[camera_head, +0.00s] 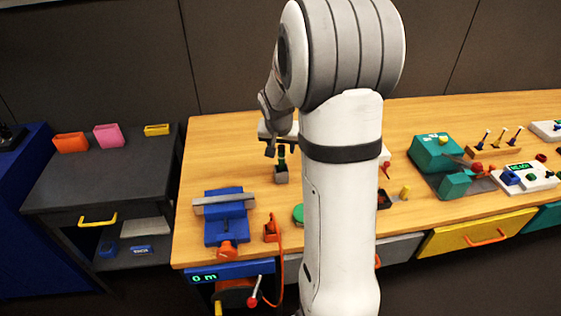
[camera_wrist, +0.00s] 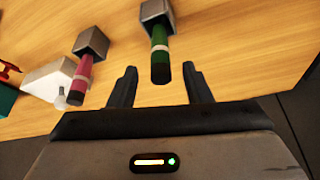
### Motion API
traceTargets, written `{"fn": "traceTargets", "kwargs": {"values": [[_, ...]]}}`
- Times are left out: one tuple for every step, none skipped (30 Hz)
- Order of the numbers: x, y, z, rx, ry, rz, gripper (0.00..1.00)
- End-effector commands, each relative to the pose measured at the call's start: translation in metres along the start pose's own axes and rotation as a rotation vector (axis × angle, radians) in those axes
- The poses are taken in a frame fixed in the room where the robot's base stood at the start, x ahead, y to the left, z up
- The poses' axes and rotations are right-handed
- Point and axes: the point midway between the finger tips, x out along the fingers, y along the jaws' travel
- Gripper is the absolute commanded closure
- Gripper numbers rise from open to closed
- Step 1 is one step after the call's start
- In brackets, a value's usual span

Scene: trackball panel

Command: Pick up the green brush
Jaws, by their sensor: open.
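The green brush (camera_wrist: 160,60) stands in a small grey block holder (camera_wrist: 152,9) in the wrist view. It has a dark green handle with a pale band near the holder. My gripper (camera_wrist: 159,78) is open, with one finger on each side of the brush's free end. I see a gap on both sides and no finger touching it. In the head view, my gripper (camera_head: 282,146) is just above the grey holder (camera_head: 281,175), and only a little of the brush shows between them.
A magenta brush (camera_wrist: 79,80) in its own grey holder (camera_wrist: 92,40) stands left of the green one in the wrist view. A blue vise (camera_head: 226,228) and an orange tool (camera_head: 271,229) are nearer the bench front. My arm hides the bench's middle.

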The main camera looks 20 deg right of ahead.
Motion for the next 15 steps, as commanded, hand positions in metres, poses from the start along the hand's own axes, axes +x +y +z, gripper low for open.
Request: {"fn": "traceTargets", "kwargs": {"values": [[0.006,0.001,0.000,0.001,-0.003,0.001,0.55],[0.010,0.000,0.001,0.002,-0.004,0.002,0.55],[0.016,0.000,0.001,0.002,-0.004,0.002,0.55],[0.021,0.000,0.001,0.003,-0.004,0.003,0.55],[0.025,-0.001,0.001,0.003,-0.005,0.003,0.55],[0.031,-0.001,0.002,0.003,-0.004,0.003,0.55],[0.036,-0.001,0.002,0.004,-0.004,0.003,0.55],[0.039,0.000,0.001,0.005,-0.003,0.003,0.55],[0.043,0.000,0.001,0.005,-0.003,0.003,0.55],[0.046,0.000,0.001,0.005,-0.003,0.003,0.55],[0.048,0.000,0.001,0.005,-0.002,0.003,0.55],[0.049,0.000,0.001,0.005,-0.001,0.002,0.55],[0.050,0.000,0.001,0.005,-0.001,0.002,0.55],[0.050,0.000,0.001,0.005,-0.001,0.002,0.55],[0.050,0.000,0.001,0.005,0.000,0.002,0.55]]}}
